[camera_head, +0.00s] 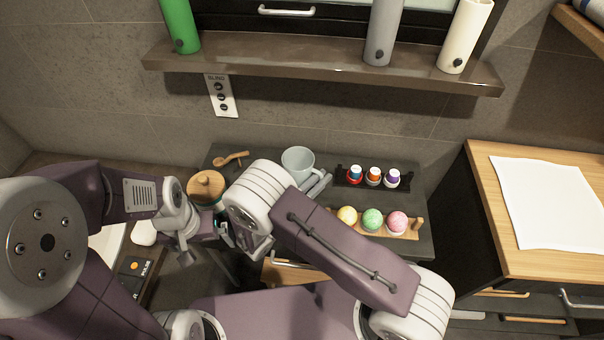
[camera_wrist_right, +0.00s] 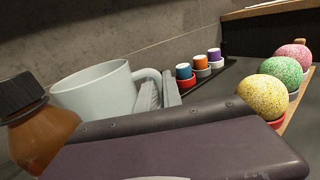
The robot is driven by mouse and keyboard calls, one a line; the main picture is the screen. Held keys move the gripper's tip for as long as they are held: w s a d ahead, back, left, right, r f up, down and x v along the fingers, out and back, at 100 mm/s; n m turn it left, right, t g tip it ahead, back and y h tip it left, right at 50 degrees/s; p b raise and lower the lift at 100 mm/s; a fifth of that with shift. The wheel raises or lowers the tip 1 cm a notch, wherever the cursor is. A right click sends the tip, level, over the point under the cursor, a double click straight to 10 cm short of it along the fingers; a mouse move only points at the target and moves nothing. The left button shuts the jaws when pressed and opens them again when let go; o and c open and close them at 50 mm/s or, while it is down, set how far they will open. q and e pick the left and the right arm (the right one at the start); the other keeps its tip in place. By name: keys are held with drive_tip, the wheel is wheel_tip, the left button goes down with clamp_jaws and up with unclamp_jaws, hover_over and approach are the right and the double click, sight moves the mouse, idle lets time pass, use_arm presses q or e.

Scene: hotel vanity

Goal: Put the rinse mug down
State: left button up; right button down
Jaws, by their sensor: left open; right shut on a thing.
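The rinse mug (camera_head: 298,159) is pale grey-green and upright at the back of the dark vanity top. It also shows in the right wrist view (camera_wrist_right: 92,92), with its handle toward the fingers. My right gripper (camera_head: 319,185) is shut on the mug's handle; its fingers show beside the handle in the wrist view (camera_wrist_right: 158,95). The mug's base is hidden, so I cannot tell whether it touches the top. My left gripper (camera_head: 232,238) is open at the front left, apart from the mug and partly hidden by my right arm.
A wooden-lidded jar (camera_head: 206,186) and a wooden brush (camera_head: 231,159) are left of the mug. A rack of small capped pots (camera_head: 373,177) and colored balls (camera_head: 372,219) are right. An amber bottle (camera_wrist_right: 42,137) is close in the wrist view. A shelf (camera_head: 320,62) runs above.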

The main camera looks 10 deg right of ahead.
drive_tip(key=shift+r, duration=0.15)
wheel_tip(320, 180, up, 18)
drive_tip(key=p, duration=0.4)
idle(0.3)
